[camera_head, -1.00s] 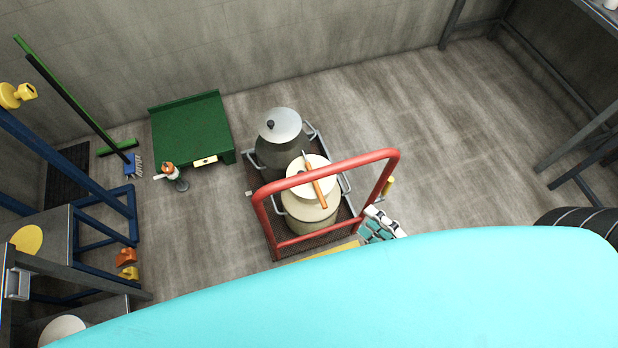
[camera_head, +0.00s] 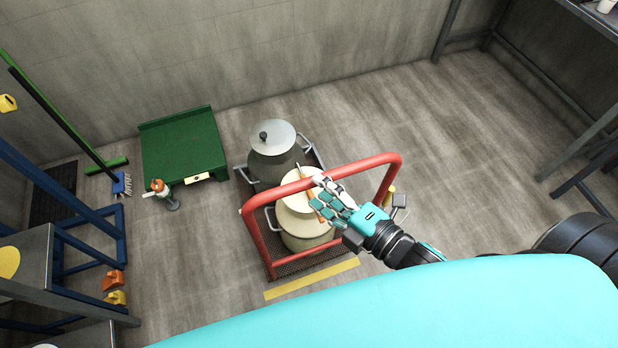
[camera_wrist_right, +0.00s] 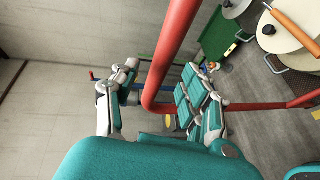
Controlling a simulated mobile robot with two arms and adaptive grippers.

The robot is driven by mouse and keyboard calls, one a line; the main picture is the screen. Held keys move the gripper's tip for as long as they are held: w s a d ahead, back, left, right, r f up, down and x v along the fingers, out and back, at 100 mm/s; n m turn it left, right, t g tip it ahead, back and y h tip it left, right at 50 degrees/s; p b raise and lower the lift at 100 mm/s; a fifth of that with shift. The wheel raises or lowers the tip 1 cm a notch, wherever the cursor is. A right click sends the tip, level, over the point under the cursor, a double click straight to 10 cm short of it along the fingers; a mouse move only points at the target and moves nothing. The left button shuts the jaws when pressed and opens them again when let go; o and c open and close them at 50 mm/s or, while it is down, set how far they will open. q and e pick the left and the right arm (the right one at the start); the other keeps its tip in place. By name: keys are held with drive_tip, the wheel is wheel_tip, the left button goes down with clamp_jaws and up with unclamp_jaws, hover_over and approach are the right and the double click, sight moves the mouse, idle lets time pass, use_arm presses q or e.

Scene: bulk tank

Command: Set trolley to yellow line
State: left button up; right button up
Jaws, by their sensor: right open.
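The trolley has a red tubular handle (camera_head: 335,165) and a dark mesh deck (camera_head: 300,266). It carries a grey lidded can (camera_head: 274,160) and a cream pot (camera_head: 305,228) with an orange-handled tool (camera_wrist_right: 296,29) on its lid. The yellow line (camera_head: 312,279) lies on the floor along the deck's near edge; I cannot tell whether they overlap. My right gripper (camera_head: 322,192) is open at the handle's top bar, over the pot. In the right wrist view the red handle (camera_wrist_right: 172,60) passes between the spread fingers; contact is unclear. My left gripper is not in view.
A broom (camera_head: 60,110) and blue frame (camera_head: 95,240) are at left. Dark tyres (camera_head: 580,240) are at right.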

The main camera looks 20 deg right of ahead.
sight(314, 186)
drive_tip(key=shift+x, duration=2.2)
drive_tip(key=shift+c, duration=0.2)
clamp_jaws()
